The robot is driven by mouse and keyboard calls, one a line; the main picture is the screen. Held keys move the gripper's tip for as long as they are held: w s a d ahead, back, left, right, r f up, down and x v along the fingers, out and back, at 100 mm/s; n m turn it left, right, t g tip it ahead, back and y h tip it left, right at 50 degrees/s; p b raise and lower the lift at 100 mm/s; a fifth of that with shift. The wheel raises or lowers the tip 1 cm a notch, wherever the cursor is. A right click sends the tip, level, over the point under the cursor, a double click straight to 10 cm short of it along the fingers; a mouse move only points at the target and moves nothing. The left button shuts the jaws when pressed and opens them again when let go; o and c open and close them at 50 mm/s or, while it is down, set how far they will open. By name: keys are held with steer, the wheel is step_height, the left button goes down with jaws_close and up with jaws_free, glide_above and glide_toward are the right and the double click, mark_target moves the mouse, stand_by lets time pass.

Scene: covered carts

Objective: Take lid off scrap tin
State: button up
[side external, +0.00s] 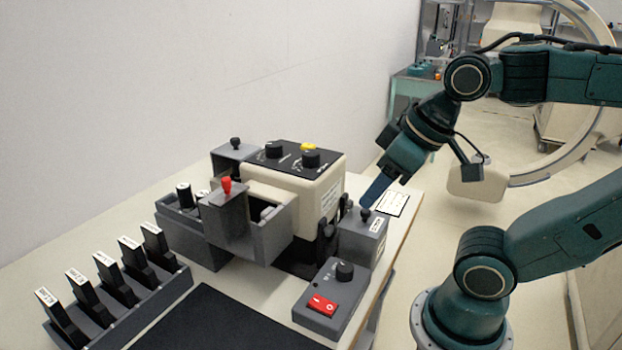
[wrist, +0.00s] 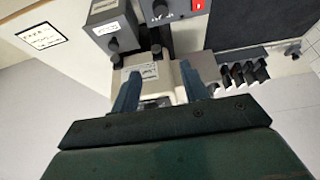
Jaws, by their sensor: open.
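The likely scrap tin is a small grey box (side external: 364,236) with a white label, too small to read, at the right side of the table by the beige machine. Its lid has a black knob (side external: 366,213) on top and sits on the box. The box also shows at the upper left of the wrist view (wrist: 104,13), with its knob (wrist: 113,45). My gripper (side external: 371,200) is open and empty, and its blue fingers appear close above the knob in the side view. In the wrist view the knob is left of my gripper (wrist: 160,75), not between the fingers.
The beige machine (side external: 325,185) with black dials stands just left of the box. A control box with a red switch (side external: 323,305) is in front. Grey bins, one with a red knob (side external: 227,185), and a rack (side external: 120,315) are further left. A card (side external: 393,203) lies behind.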

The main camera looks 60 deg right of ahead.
step_height(320, 180, up, 3)
steer(key=n+g, duration=0.4)
steer(key=n, duration=0.4)
glide_above(365, 217)
steer(key=s+d, duration=0.1)
steer(key=shift+s+d+n+g+y, duration=0.1)
steer(key=shift+d+n+g+y, duration=0.2)
steer(key=shift+d+n+y, duration=0.3)
steer(key=shift+w+a+f, duration=0.1)
steer(key=shift+f, duration=1.35)
steer(key=shift+w+a+f, duration=0.1)
steer(key=shift+w+f, duration=0.05)
steer(key=shift+f, duration=1.25)
steer(key=shift+w+a+f, duration=0.1)
steer(key=shift+f, duration=1.35)
steer(key=shift+f, duration=0.15)
steer(key=shift+w+a+f, duration=0.15)
steer(key=shift+w+f, duration=0.05)
steer(key=shift+f, duration=1.05)
steer(key=shift+w+a+f, duration=0.1)
steer(key=shift+w+f, duration=0.05)
steer(key=shift+f, duration=1.05)
